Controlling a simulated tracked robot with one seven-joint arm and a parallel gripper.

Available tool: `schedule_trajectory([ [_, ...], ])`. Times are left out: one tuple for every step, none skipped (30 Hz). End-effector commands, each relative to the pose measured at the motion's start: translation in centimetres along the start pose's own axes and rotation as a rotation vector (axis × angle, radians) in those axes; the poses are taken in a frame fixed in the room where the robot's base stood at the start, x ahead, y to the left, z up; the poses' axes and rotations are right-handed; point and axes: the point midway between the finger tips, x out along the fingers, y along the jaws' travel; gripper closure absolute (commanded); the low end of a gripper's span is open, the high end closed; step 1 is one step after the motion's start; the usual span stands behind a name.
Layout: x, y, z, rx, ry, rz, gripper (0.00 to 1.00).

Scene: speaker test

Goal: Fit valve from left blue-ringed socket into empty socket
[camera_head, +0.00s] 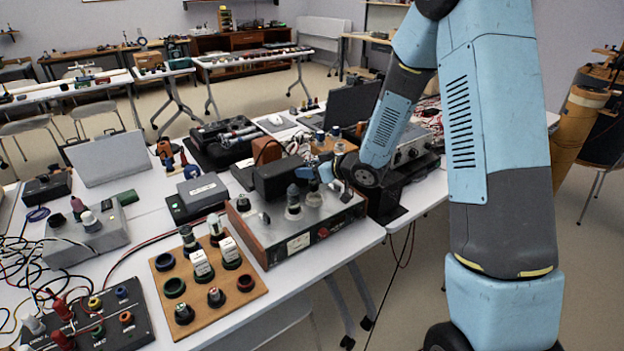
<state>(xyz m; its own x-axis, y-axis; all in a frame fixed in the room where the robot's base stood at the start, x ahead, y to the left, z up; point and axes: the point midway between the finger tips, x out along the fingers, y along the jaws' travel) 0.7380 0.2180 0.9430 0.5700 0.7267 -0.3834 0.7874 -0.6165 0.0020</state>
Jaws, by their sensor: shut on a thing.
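The amplifier chassis (351,212) has a grey top and wooden end cheeks and stands near the front edge of the white table. Two grey valves stand upright on its top: a left valve (293,203) with a bluish-grey cap and a right valve (314,197). My gripper (312,180) reaches in from the right, low over the chassis, and is shut on a valve at its tips. The jaws are small and partly hidden, so I cannot tell clearly which valve they hold. The blue socket rings and the empty socket cannot be made out clearly.
A brown board (212,317) with ringed sockets, several valves and two white boxes lies left of the chassis. A black control panel (145,333) and cables are farther left. A black block (279,178) stands close behind the valves. A laptop (352,104) is farther back.

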Motion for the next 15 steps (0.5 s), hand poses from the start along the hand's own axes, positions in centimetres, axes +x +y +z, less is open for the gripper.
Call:
schedule_trajectory([
  [0.2,0.1,0.2,0.0,-0.001,0.0,0.88],
  [0.3,0.2,0.3,0.001,-0.001,0.0,0.88],
  [0.5,0.4,0.6,0.002,-0.002,-0.001,0.88],
  [0.6,0.4,1.0,0.003,-0.002,-0.002,0.88],
  [0.7,0.4,1.3,0.004,-0.002,-0.002,0.88],
  [0.9,0.4,1.8,0.004,-0.002,-0.001,0.88],
  [1.1,0.4,2.2,0.003,-0.003,-0.002,0.88],
  [1.2,0.4,2.5,0.003,-0.003,-0.001,0.88],
  [1.4,0.4,2.9,0.003,-0.002,-0.001,0.88],
  [1.4,0.4,3.1,0.003,-0.001,-0.001,0.88],
  [1.5,0.4,3.2,0.002,-0.001,-0.001,0.88],
  [1.6,0.4,3.3,0.001,-0.001,0.0,0.88],
  [1.6,0.4,3.3,0.001,0.0,0.0,0.88],
  [1.5,0.4,3.3,0.001,0.0,0.0,0.88],
  [1.5,0.4,3.3,0.001,0.0,0.0,0.88],
])
